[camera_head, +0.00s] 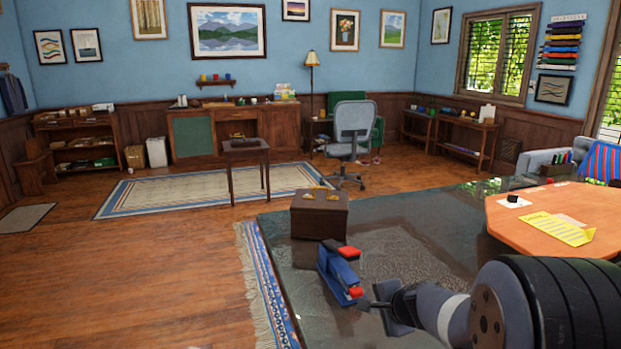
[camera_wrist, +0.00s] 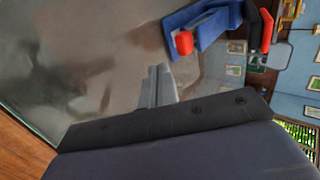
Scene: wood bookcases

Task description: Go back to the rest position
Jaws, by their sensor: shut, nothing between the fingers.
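My gripper (camera_head: 367,304) is at the lower middle of the head view, in front of a dark glossy surface. In the wrist view its two grey fingers (camera_wrist: 157,87) are pressed together with nothing between them. A blue object with red and black parts (camera_head: 337,268) stands just left of the fingertips in the head view. It also shows at the top of the wrist view (camera_wrist: 203,20), apart from the fingers. I cannot tell how far it is from them in depth. My arm reaches in from the lower right of the head view.
A dark glossy tabletop (camera_head: 410,222) lies beneath my gripper. A brown box (camera_head: 320,218) stands beyond the blue object. An orange table (camera_head: 560,210) with a yellow sheet (camera_head: 558,229) is at right. The wooden floor (camera_head: 170,270) at left is clear.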

